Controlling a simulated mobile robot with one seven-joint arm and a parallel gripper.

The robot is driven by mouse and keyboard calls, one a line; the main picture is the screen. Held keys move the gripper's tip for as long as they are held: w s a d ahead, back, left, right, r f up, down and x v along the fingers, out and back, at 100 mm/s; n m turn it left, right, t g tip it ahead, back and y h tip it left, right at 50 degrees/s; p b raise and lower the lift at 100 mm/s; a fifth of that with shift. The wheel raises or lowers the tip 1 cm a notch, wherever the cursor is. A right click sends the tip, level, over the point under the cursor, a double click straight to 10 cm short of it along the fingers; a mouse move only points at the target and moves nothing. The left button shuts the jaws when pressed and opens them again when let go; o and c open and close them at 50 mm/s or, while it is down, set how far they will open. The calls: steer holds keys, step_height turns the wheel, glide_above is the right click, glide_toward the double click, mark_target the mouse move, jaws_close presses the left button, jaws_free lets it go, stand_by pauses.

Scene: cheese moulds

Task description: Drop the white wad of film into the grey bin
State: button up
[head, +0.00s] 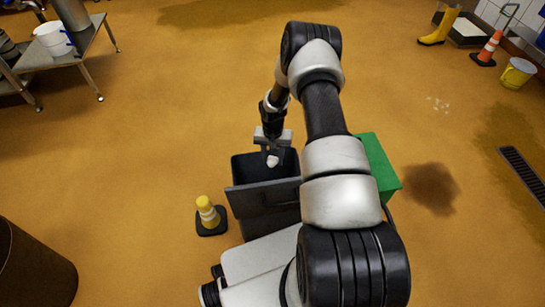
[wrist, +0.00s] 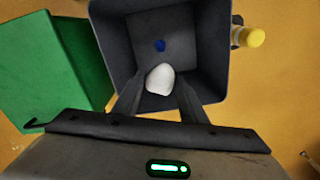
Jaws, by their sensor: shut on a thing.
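The white wad of film (head: 272,161) is between the fingers of my gripper (head: 271,150), which is shut on it. In the wrist view the wad (wrist: 160,78) shows between the two fingertips (wrist: 158,92), over the opening of the grey bin (wrist: 112,40). The dark grey bin (head: 262,199) stands below my gripper in the head view, its top open. A small blue thing (wrist: 159,45) lies inside the bin. My arm hides part of the bin's right side in the head view.
A green bin (head: 377,165) stands right beside the grey bin; it also shows in the wrist view (wrist: 60,75). A small yellow cone (head: 208,213) stands at left. A metal table (head: 75,50), an orange cone (head: 488,48) and a yellow bucket (head: 517,74) are farther off.

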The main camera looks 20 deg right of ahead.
steer(key=shift+f+b, duration=1.45)
steer(key=shift+f, duration=1.2)
steer(key=o, duration=1.1)
step_height(320, 180, up, 18)
steer(key=f+p, duration=0.1)
steer(key=p, duration=0.4)
glide_above(273, 165)
steer(key=w, duration=0.2)
steer(key=shift+d+r, duration=0.25)
steer(key=shift+d, duration=0.1)
